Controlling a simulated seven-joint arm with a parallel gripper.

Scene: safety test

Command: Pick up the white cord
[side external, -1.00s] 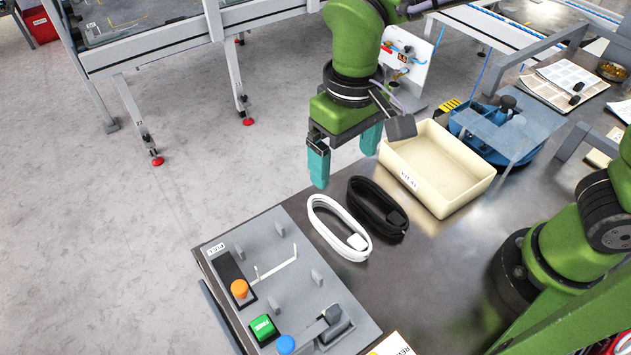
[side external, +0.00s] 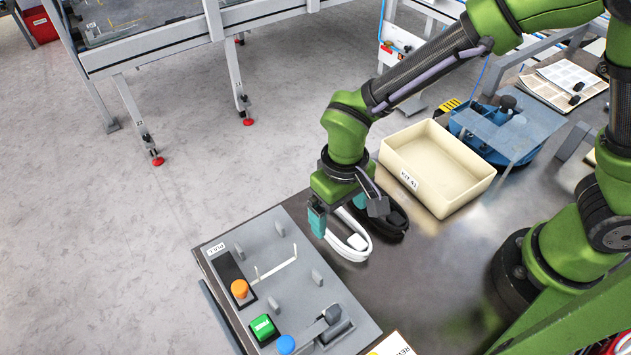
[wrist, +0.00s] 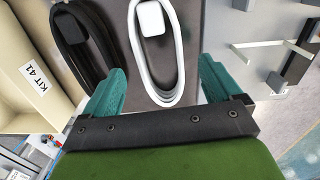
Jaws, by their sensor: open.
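The white cord (side external: 352,245) lies coiled in a long loop on the dark table, its plug block inside the loop. It also shows in the wrist view (wrist: 178,72), between my two teal fingers. My gripper (side external: 345,212) is open, over the far end of the white cord in the side view; it also shows in the wrist view (wrist: 160,90). No finger clearly touches the cord. The gripper hides part of the cord in the side view. The black cord (side external: 397,221) lies coiled just right of the white cord and is partly hidden by my gripper.
A cream bin (side external: 447,195) labelled KIT 41 stands behind and right of the cords. A grey fixture board (side external: 290,275) with an orange knob, a green button and a blue knob lies at front left. Bare table (side external: 440,270) is at the right.

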